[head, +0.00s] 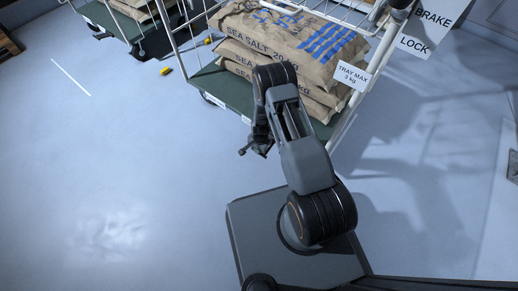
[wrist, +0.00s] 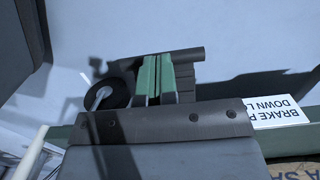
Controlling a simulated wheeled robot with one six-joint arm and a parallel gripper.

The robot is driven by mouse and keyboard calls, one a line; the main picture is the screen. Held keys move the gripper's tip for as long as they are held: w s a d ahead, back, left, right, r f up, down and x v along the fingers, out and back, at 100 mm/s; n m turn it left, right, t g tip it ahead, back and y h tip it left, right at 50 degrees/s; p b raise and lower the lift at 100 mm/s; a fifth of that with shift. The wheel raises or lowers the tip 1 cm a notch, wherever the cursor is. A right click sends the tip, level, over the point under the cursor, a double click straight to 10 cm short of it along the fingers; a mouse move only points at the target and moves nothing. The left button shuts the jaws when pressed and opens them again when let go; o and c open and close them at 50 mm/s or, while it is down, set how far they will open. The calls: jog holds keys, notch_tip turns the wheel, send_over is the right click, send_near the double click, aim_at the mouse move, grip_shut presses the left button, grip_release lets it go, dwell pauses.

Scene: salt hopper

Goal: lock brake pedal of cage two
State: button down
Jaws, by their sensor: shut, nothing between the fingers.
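A wheeled cage (head: 237,95) with a green deck and white frame stands at the top middle of the head view, loaded with salt sacks. My gripper (head: 252,151) is just in front of its deck edge. In the wrist view my gripper (wrist: 165,60) shows its two green-faced fingers together, shut and empty. A dark castor wheel (wrist: 101,97) is left of the fingers. A white label (wrist: 275,112), partly cut off, reads "BRAKE P..." and "DOWN L..." upside down on the green deck edge (wrist: 303,134). I cannot make out this cage's brake pedal; the gripper may hide it.
Another loaded cage (head: 107,22) stands at the upper left, with a small yellow piece (head: 165,71) low near it. Another yellow piece (head: 208,40) lies between the cages. A "BRAKE LOCK" sign (head: 425,28) is at upper right. The floor (head: 110,160) at left is clear.

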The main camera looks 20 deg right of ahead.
jog(key=shift+f, duration=0.25)
dwell(0.3)
notch_tip(320, 180, up, 13)
jog(key=s+a+p, duration=0.2)
jog(key=p, duration=0.4)
jog(key=shift+a+p, duration=0.25)
jog(key=shift+p, duration=0.1)
jog(key=shift+w, duration=0.1)
notch_tip(320, 180, up, 41)
jog(key=d+n+t+p, duration=0.15)
jog(key=n+p, duration=0.35)
jog(key=p, duration=1.1)
jog(key=s+r+n+p, duration=0.2)
jog(key=s+r+p, duration=0.2)
jog(key=r, duration=0.5)
jog(key=s+d+r+n+t+p, duration=0.1)
jog(key=s+r+p, duration=0.3)
jog(key=r, duration=0.5)
jog(key=s+d+r+n+t+p, duration=0.1)
jog(key=s+r+n+p, duration=0.2)
jog(key=r, duration=0.7)
jog(key=s+p, duration=0.2)
jog(key=s, duration=0.1)
jog(key=shift+d+h, duration=0.15)
jog(key=shift+h, duration=0.15)
